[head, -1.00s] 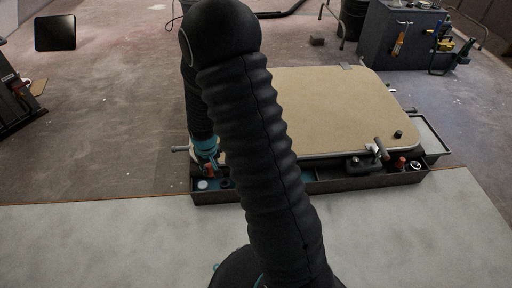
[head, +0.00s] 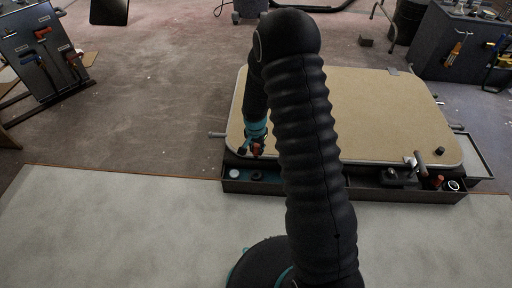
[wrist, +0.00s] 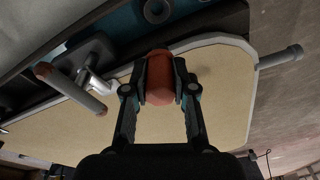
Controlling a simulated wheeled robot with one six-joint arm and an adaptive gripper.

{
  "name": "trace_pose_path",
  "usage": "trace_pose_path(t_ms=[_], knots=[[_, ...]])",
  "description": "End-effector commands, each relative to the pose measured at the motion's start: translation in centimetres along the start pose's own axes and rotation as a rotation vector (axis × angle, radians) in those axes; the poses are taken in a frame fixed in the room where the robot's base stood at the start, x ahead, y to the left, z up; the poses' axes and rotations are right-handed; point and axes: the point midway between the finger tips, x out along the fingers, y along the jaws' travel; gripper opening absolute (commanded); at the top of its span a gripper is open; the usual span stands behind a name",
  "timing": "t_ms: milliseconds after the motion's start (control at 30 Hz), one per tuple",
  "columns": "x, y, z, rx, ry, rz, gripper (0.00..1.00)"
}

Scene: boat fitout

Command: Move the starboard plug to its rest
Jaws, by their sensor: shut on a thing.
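A red-orange plug (wrist: 159,78) is held between the two fingers of my gripper (wrist: 160,84) in the wrist view. In the head view my gripper (head: 257,149) is near the left front corner of the tan panel (head: 350,110), and the plug shows as a small red shape at its tip. The plug appears lifted clear of the tray (head: 300,190) along the panel's front edge. Another red plug (head: 438,182) stands in the right part of that tray. I cannot tell from any label which one is starboard.
A white round piece (head: 234,174) and a dark ring (head: 257,176) sit in the tray's left part. A T-handled clamp (head: 410,165) stands at the right front. A tool panel (head: 40,50) is far left, a grey cabinet (head: 465,45) back right. The left floor is open.

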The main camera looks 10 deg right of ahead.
Motion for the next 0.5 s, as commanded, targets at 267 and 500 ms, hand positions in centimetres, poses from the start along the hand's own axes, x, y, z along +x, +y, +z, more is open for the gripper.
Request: trace_pose_path(t_ms=[267,500], knots=[[1.7,0.0,0.2,-0.001,0.000,0.000,0.00],[4.1,0.1,0.6,-0.001,-0.001,0.000,0.00]])
